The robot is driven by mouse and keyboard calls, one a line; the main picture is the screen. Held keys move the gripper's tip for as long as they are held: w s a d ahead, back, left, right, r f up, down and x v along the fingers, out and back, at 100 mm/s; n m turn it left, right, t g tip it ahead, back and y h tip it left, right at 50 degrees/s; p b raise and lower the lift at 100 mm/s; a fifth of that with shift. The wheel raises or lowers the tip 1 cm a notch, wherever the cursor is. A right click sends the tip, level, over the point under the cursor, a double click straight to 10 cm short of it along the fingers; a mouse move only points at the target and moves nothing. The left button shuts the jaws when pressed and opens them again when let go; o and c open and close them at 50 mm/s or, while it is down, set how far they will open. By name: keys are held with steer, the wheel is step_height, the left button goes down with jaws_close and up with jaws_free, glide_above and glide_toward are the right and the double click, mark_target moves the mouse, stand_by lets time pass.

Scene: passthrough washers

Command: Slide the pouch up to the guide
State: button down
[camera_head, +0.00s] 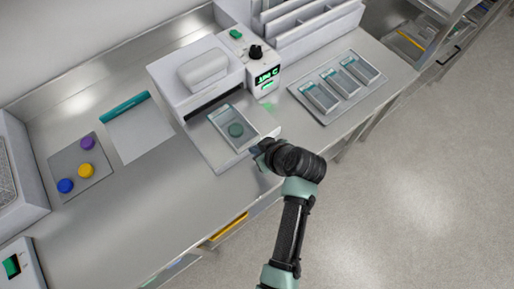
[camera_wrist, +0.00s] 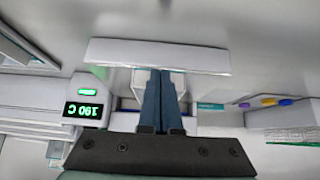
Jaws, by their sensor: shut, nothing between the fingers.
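The pouch (camera_head: 226,116), clear with a pale strip and a green disc (camera_head: 236,130) inside, lies flat on the light shelf in front of the white sealing machine (camera_head: 172,84). Its far end is near the machine's dark slot (camera_head: 213,103); I cannot tell whether they touch. I cannot clearly make out which part is the guide. My gripper (camera_head: 258,152) is at the near right corner of the shelf, close to the pouch's near end. In the wrist view its two blue fingers (camera_wrist: 161,76) are together with nothing between them. Contact with the pouch cannot be told.
A grey tray (camera_head: 326,118) with several similar pouches lies to the right. A grey mat (camera_head: 62,160) with purple, yellow and blue discs lies to the left, beside a white sheet with a teal bar (camera_head: 124,106). The machine's lit display (camera_head: 267,77) faces the right side.

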mark_target(242, 135)
steer(key=shift+w+a+b, duration=0.55)
steer(key=shift+w+a, duration=0.35)
steer(key=shift+w, duration=0.3)
steer(key=shift+w+a+b, duration=0.5)
steer(key=shift+w+a, duration=0.35)
steer(key=shift+w, duration=0.3)
steer(key=p+v, duration=0.4)
steer(key=shift+d+r+p, duration=0.1)
steer(key=shift+r+p, duration=0.2)
steer(key=shift+r, duration=0.05)
steer(key=shift+s+d+r, duration=0.1)
steer(key=shift+s, duration=0.15)
